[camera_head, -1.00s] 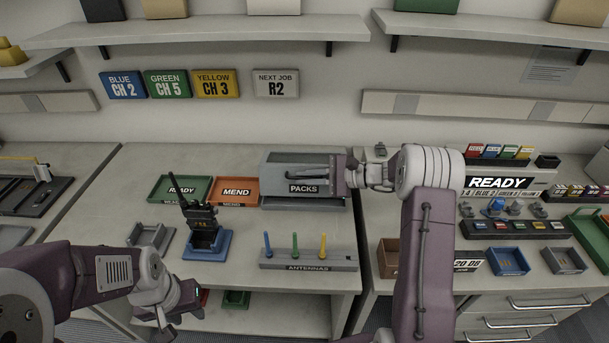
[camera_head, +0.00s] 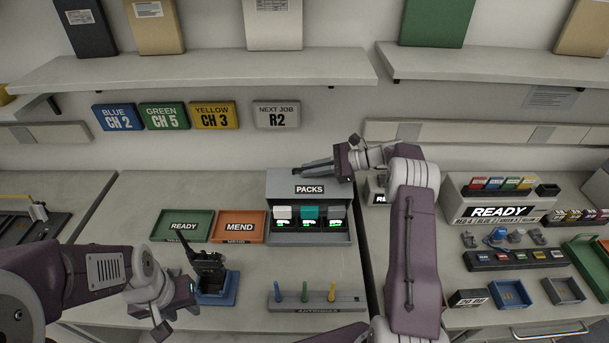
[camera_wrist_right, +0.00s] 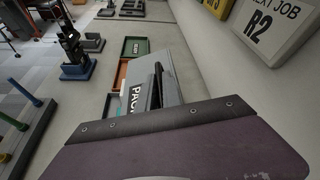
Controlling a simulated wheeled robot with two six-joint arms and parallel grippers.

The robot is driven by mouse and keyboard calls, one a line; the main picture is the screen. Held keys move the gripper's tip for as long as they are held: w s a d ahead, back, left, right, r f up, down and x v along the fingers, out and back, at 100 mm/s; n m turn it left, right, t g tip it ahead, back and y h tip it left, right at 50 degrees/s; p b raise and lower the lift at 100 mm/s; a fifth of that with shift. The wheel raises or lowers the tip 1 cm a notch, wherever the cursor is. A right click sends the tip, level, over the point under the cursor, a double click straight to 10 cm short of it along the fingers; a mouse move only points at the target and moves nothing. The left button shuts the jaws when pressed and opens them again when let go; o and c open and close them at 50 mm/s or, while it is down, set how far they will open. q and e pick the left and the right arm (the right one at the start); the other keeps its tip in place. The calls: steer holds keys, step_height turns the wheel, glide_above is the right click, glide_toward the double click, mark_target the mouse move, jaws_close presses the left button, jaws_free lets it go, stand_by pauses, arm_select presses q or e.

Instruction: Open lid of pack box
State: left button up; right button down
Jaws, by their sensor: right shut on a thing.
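The pack box (camera_head: 309,238) stands at the back of the bench, right of the MEND tray. Its grey lid with the PACKS label (camera_head: 282,184) is raised, and several packs (camera_head: 308,215) with green lights show inside. My right gripper (camera_head: 318,163) is shut on the lid at its raised upper edge; the exact grip is partly hidden. The lid (camera_wrist_right: 168,80) also shows in the right wrist view, just beyond my gripper body. My left gripper (camera_head: 178,318) hangs at the lower left, near the blue radio stand; I cannot tell its jaw state.
A green READY tray (camera_head: 183,226) and an orange MEND tray (camera_head: 239,227) lie left of the box. A radio (camera_head: 208,269) stands in a blue holder, and an antenna rack (camera_head: 317,303) sits in front. A shelf (camera_head: 210,72) overhangs behind the box.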

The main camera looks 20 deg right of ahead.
arm_select(q)
steer(key=shift+w+a+f, duration=0.25)
steer(key=shift+w, duration=0.15)
arm_select(e)
steer(key=shift+w+d+f, duration=0.1)
steer(key=shift+w+d, duration=0.1)
steer(key=shift+w, duration=0.45)
steer(key=shift+w+d+f, duration=0.1)
steer(key=shift+w+d, duration=0.05)
steer(key=shift+w, duration=0.45)
steer(key=c, duration=1.8)
jaws_free()
steer(key=shift+d, duration=0.1)
arm_select(q)
steer(key=shift+f+b, duration=0.35)
steer(key=shift+b, duration=0.25)
arm_select(e)
steer(key=v, duration=0.9)
steer(key=shift+w, duration=0.1)
